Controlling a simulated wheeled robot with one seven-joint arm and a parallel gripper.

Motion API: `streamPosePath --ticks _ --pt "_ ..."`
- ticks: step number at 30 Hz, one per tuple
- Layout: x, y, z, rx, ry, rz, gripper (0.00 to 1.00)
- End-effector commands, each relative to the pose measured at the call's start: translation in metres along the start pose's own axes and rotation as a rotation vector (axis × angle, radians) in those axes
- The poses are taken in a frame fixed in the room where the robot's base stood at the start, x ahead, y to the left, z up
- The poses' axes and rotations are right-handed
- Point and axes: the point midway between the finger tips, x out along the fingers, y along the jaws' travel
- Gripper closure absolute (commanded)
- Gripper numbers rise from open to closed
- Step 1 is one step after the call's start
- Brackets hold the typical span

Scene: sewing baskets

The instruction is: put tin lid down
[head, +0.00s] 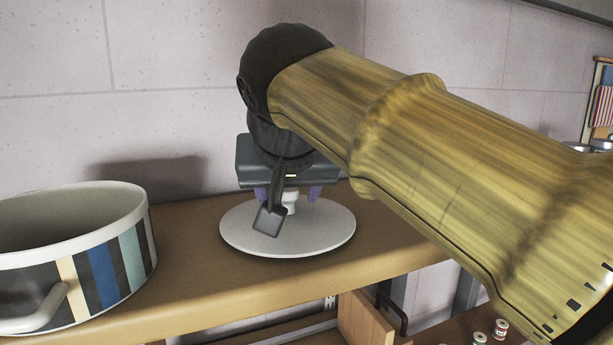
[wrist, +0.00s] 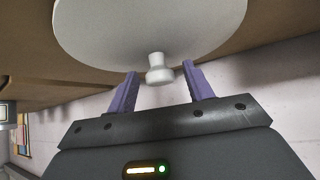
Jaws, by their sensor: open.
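The tin lid (head: 325,234) is a white round disc with a small knob. It lies on the wooden shelf (head: 200,235), right of the striped tin (head: 125,245), and looks flat. In the wrist view, the lid (wrist: 110,30) shows with its knob (wrist: 158,68) between my fingers. My gripper (wrist: 160,88) is open, with one purple finger on each side of the knob and a gap visible around it. In the head view, my gripper (head: 288,194) is directly above the lid, and my wrist partly hides it.
The striped tin is open at the top, with a white handle at its front. A pale wall stands close behind the shelf. Thread spools (head: 501,329) sit lower down at the bottom right. Bare shelf lies between tin and lid.

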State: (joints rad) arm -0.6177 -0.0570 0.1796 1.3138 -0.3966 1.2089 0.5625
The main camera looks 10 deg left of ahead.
Motion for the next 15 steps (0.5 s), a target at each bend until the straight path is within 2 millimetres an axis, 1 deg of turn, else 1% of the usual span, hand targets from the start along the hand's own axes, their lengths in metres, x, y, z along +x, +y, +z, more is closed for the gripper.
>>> streamPosePath --ticks 5,8,15 --pt "-0.016 0.0 -0.001 0.0 0.004 -0.002 0.48" --pt "-0.034 0.0 -0.001 0.001 0.005 -0.002 0.48" --pt "-0.082 -0.001 -0.001 0.001 0.003 -0.003 0.48"
